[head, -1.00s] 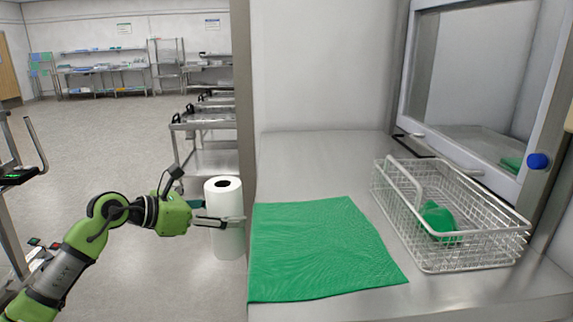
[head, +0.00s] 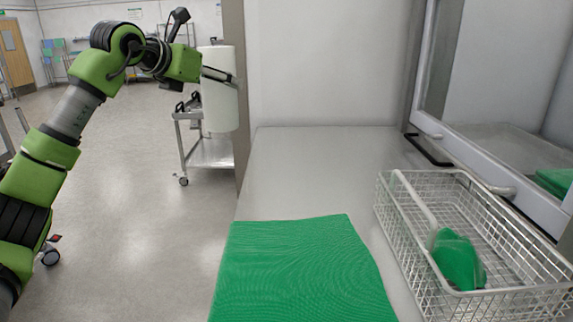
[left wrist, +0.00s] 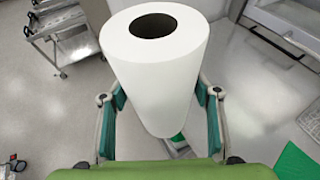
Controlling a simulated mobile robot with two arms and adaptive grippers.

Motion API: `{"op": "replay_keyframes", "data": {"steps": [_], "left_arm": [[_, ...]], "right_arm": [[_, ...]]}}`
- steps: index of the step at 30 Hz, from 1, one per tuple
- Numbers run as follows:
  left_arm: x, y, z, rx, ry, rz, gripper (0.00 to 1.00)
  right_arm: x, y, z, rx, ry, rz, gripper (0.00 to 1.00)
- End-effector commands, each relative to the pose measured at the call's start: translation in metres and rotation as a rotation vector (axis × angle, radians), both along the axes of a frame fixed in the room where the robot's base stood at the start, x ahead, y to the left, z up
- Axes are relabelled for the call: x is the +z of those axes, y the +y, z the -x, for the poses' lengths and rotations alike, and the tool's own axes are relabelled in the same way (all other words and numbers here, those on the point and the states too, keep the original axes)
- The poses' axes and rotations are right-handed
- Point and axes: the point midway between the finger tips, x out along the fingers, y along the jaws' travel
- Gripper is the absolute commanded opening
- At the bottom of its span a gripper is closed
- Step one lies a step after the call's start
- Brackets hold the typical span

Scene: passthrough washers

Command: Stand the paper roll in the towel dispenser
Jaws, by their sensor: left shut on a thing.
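The white paper roll (head: 218,100) is upright in the head view, beside the left edge of the wall panel. My left gripper (head: 222,76) is shut on it, with a finger across its side. In the left wrist view the roll (left wrist: 155,75) fills the middle, its dark core hole facing the camera. The left gripper's fingers (left wrist: 160,105) lie on both sides of it. The roll is held in the air above the floor. The towel dispenser is not recognisable in these views. My right gripper is not in view.
A steel counter (head: 300,180) holds a green cloth (head: 300,270) and a wire basket (head: 400,225) with a green item (head: 458,260). A pass-through window (head: 500,90) is at the right. A steel cart (head: 205,150) stands behind the roll. Open floor (head: 140,230) is at left.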

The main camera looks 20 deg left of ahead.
Motion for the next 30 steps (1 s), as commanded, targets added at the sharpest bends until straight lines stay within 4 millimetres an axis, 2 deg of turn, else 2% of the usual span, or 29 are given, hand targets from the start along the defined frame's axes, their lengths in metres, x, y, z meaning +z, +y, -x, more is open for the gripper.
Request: {"op": "replay_keyframes", "data": {"steps": [3,5,8,12,14,18,26,27,30], "left_arm": [[0.005,0.002,0.001,0.004,-0.006,0.001,0.26],[0.005,0.002,0.001,0.004,-0.007,0.002,0.26],[0.005,0.001,0.001,0.003,-0.007,0.001,0.26],[0.004,0.000,0.000,0.002,-0.007,0.001,0.26],[0.002,-0.005,-0.002,0.001,-0.006,0.000,0.26],[-0.008,-0.029,-0.011,-0.004,-0.004,-0.003,0.26],[-0.035,-0.089,-0.035,-0.005,-0.005,0.000,0.26],[-0.047,-0.093,-0.037,-0.002,-0.001,-0.001,0.26],[-0.064,-0.106,-0.042,-0.001,-0.003,-0.001,0.26]], "right_arm": [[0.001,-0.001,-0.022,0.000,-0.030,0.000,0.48],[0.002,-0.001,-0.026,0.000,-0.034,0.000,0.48],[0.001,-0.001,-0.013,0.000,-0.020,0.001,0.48],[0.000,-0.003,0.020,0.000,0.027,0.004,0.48],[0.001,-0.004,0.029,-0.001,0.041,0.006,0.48],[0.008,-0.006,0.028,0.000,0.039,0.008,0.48],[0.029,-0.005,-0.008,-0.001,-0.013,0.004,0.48],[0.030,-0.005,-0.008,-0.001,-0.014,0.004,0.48],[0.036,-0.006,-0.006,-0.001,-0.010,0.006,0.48]]}}
